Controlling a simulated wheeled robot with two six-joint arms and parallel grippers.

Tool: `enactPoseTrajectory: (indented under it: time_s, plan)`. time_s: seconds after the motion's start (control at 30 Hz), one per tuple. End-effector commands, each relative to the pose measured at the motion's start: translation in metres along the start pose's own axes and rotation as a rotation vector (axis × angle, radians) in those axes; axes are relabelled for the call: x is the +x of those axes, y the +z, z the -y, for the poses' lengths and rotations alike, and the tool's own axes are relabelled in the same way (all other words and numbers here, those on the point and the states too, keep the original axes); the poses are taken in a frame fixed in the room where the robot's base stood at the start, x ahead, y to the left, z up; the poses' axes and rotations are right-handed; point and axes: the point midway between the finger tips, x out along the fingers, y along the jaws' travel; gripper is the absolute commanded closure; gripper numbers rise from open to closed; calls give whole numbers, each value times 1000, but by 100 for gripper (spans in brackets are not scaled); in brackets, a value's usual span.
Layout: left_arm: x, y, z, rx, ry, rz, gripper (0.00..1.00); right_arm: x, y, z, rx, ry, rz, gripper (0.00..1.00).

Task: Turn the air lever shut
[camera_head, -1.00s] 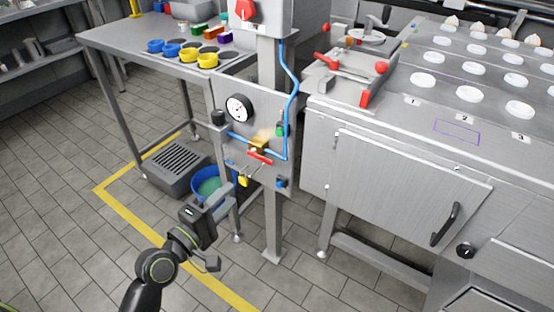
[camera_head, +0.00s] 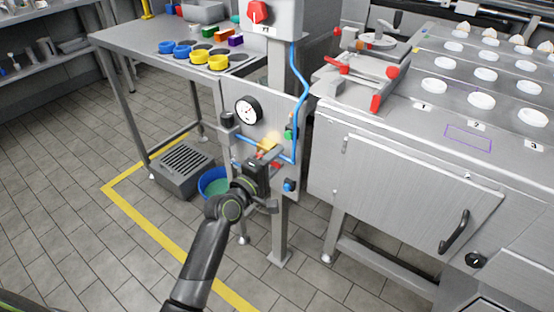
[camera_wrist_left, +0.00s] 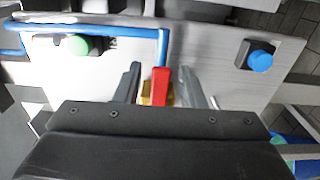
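The red air lever (camera_wrist_left: 161,86) shows in the left wrist view, between the two fingers of my left gripper (camera_wrist_left: 161,72). The fingers are apart, with a gap on each side of the lever. Brass of the valve (camera_head: 268,145) shows behind the lever and in the head view, where blue air pipe runs to it on the grey panel. In the head view my left gripper (camera_head: 260,168) is in front of the panel and hides most of the lever. My right gripper is out of view.
A pressure gauge (camera_head: 248,110) and a green button (camera_wrist_left: 80,45) are on the panel near the valve, with a blue knob (camera_wrist_left: 260,57) at the other side. A blue bucket (camera_head: 212,184) stands below. The steel cabinet (camera_head: 400,190) is to the right.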

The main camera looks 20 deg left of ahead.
Motion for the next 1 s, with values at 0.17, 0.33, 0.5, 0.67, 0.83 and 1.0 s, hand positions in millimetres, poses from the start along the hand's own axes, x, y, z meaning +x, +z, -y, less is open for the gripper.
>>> enactPoseTrajectory:
  time_s: [0.17,0.33,0.5,0.67,0.83,1.0]
  plan:
    - [8,0,0,0,0,0,64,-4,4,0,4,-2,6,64]
    - [8,0,0,0,0,-1,64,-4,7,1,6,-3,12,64]
    - [8,0,0,1,0,0,77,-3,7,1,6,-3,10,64]
    - [8,0,0,1,0,0,98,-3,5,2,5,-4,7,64]
    - [8,0,0,2,0,0,100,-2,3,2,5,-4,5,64]
    - [8,0,2,26,0,0,100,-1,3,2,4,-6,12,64]
